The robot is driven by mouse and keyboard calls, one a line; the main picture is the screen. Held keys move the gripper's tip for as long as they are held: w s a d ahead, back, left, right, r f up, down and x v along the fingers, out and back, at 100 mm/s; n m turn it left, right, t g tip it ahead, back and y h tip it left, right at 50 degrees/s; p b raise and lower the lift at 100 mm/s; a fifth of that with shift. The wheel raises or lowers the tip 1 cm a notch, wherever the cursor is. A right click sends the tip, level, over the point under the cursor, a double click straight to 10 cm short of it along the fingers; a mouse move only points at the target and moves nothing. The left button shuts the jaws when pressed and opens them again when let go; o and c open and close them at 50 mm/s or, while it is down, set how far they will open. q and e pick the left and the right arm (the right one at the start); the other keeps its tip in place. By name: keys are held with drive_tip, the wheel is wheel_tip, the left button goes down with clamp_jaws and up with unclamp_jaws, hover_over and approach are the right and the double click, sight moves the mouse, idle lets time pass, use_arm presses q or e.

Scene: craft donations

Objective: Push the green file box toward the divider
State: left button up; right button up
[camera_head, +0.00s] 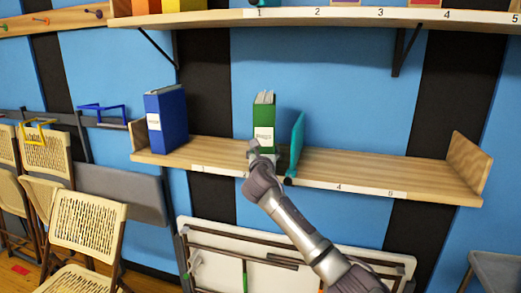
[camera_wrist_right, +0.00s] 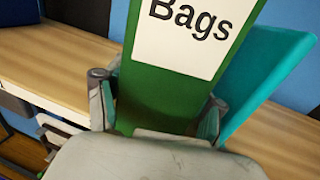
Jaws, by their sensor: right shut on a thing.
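The green file box (camera_head: 264,113) stands upright on the lower shelf (camera_head: 340,168), with papers showing at its top and a white label. In the right wrist view the label on the green file box (camera_wrist_right: 150,100) reads "Bags". The teal divider (camera_head: 297,140) stands just right of the box; it also shows in the wrist view (camera_wrist_right: 262,82), close beside the box. My right gripper (camera_head: 256,150) is at the lower front of the box. In the wrist view its fingers (camera_wrist_right: 158,105) are on both sides of the box, shut on it. My left gripper is not in view.
A blue file box (camera_head: 167,118) stands at the shelf's left end. The shelf right of the divider is bare up to the wooden end panel (camera_head: 468,165). An upper shelf (camera_head: 340,18) runs above. Folding chairs (camera_head: 90,230) stand at the lower left.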

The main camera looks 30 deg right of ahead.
drive_tip(key=shift+s+d+p, duration=0.9)
drive_tip(key=shift+s+d, duration=0.2)
drive_tip(key=shift+s, duration=0.1)
drive_tip(key=o, duration=1.1)
